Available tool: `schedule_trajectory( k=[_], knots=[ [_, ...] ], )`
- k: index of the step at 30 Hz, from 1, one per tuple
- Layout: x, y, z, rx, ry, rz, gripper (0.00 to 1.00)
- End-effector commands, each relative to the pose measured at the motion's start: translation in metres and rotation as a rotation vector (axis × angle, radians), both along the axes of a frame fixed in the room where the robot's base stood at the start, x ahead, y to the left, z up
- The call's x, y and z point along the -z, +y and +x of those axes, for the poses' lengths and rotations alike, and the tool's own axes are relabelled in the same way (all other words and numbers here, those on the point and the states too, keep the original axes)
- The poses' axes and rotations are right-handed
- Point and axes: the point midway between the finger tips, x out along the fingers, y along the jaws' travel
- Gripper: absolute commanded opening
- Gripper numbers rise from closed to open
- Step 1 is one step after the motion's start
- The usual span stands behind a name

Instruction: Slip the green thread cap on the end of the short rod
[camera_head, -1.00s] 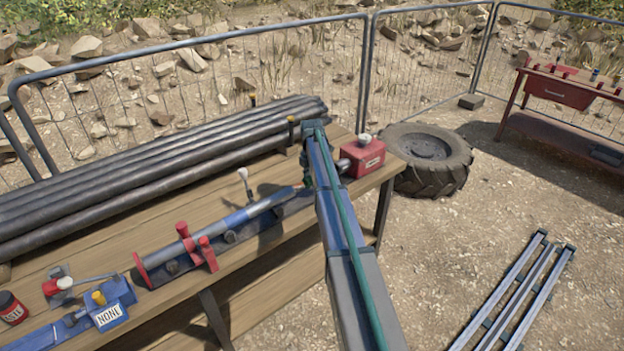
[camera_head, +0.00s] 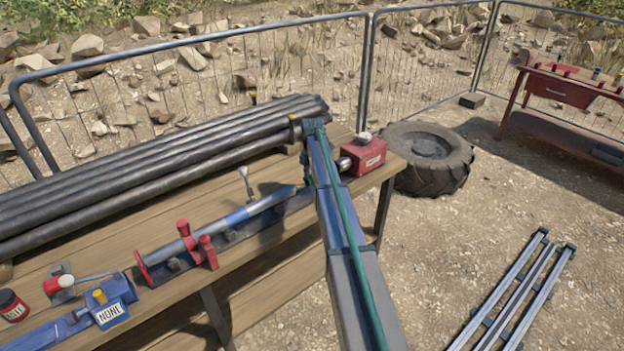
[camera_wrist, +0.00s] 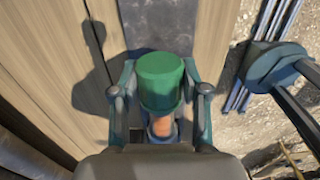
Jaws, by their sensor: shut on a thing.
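The green thread cap (camera_wrist: 161,78) is in the middle of the wrist view, between the two fingers of my gripper (camera_wrist: 160,97), which is shut on it. An orange-brown piece shows just below the cap; I cannot tell what it is. I cannot tell whether the cap touches the rod.
Long dark pipes (camera_head: 150,180) lie along the back of the wooden bench (camera_head: 110,235). A red box (camera_head: 364,155) stands right of my arm at the bench end. A blue block (camera_head: 108,308) and a red jar (camera_head: 12,305) are at front left. A tyre (camera_head: 430,158) lies beyond.

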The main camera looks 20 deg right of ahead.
Motion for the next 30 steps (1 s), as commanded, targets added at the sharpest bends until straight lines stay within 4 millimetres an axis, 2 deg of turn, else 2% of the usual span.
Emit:
schedule_trajectory(
  k=[12,30],
  knots=[
    [0.0,0.002,-0.001,0.0,0.0,0.0,0.23],
    [0.0,0.017,-0.005,0.0,0.0,0.0,0.23]
  ],
)
